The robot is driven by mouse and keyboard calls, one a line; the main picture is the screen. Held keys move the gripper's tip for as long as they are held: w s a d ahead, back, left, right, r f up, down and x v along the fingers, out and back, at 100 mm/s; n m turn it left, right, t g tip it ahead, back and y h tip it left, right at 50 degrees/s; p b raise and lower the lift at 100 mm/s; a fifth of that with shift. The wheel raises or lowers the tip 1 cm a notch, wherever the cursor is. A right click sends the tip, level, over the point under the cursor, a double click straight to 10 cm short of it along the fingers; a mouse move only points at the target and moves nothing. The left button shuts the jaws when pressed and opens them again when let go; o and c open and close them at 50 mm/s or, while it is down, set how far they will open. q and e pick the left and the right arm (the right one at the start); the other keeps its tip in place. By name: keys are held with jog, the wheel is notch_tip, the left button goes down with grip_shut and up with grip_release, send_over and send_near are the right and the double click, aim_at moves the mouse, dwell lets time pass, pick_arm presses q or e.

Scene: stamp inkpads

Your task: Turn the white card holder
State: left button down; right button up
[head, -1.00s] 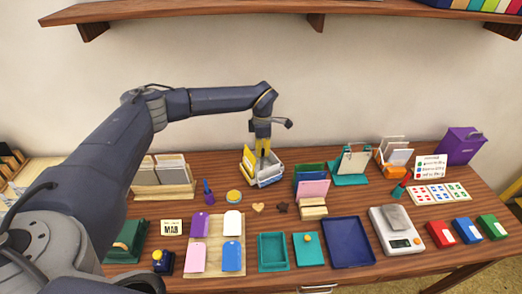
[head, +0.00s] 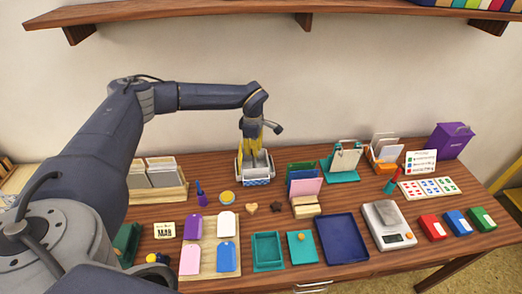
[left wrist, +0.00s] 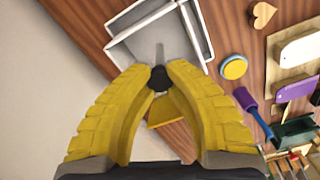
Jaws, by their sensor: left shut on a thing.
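The white card holder (head: 240,172) stands on the table at the back, left of centre. Its blue-patterned front faces the head camera. My left gripper (head: 256,160) reaches down into it from above. In the left wrist view, the white walls and grey inside of the holder (left wrist: 135,42) show beyond the fingertips. The yellow fingers of my left gripper (left wrist: 158,77) are closed on a small black knob of the holder. A yellow piece (left wrist: 166,110) shows between the fingers. The fingers hide part of the holder. My right gripper is not in view.
A wooden card box (head: 160,190) stands left of the holder. The purple stamp (head: 202,196) and yellow round pad (head: 227,197) are in front. A file rack with coloured cards (head: 304,187) stands to the right. The wall is close behind.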

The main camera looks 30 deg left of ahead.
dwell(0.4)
pick_arm(q)
jog(key=c, duration=1.1)
grip_release()
notch_tip(320, 180, up, 12)
dwell(0.3)
